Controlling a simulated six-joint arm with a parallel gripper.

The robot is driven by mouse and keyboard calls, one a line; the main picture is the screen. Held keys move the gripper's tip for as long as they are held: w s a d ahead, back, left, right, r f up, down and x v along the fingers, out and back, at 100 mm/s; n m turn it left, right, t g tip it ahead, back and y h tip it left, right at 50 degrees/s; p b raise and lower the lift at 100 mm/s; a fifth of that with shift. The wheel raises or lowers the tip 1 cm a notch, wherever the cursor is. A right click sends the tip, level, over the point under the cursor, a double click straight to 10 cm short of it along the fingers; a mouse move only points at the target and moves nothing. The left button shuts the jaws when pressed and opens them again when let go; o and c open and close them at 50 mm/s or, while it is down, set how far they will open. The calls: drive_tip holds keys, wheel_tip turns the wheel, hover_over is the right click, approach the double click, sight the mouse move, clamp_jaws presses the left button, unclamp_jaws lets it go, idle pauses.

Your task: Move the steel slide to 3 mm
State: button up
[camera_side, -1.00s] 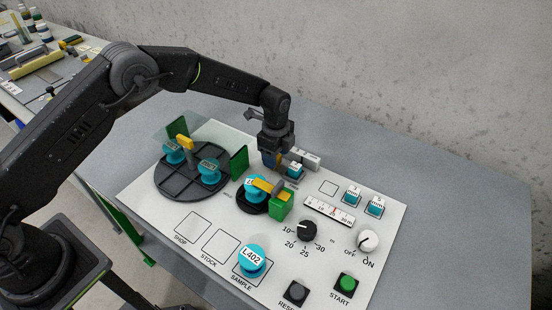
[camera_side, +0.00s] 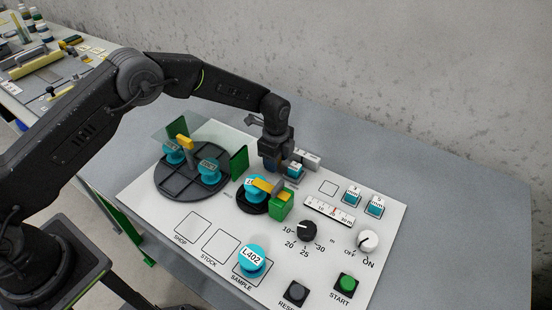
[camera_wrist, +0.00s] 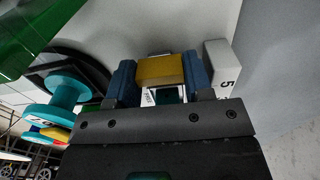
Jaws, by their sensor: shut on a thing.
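My gripper (camera_side: 275,163) is low at the back edge of the white panel, beside a grey metal piece (camera_side: 309,157) and a teal block with a white label (camera_side: 295,171). In the wrist view, the blue pads of my gripper (camera_wrist: 160,78) are shut on a yellow block (camera_wrist: 160,69). A white label and a dark teal face show just below that block. A grey block marked 5 (camera_wrist: 218,65) stands right of the right finger and looks like the same grey metal piece. I cannot tell which part is the steel slide, or its exact setting.
A black round tray with teal spools (camera_side: 209,171) and green guards (camera_side: 239,162) stands left of my gripper. Teal blocks marked 3 (camera_side: 352,195) and 5 (camera_side: 374,205), a ruler (camera_side: 329,211) and knobs lie right.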

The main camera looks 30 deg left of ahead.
drive_tip(key=shift+c, duration=0.6)
drive_tip(key=shift+a, duration=1.3)
drive_tip(key=o, duration=1)
drive_tip(key=shift+r, duration=0.15)
wheel_tip(320, 180, up, 14)
drive_tip(key=shift+f, duration=0.2)
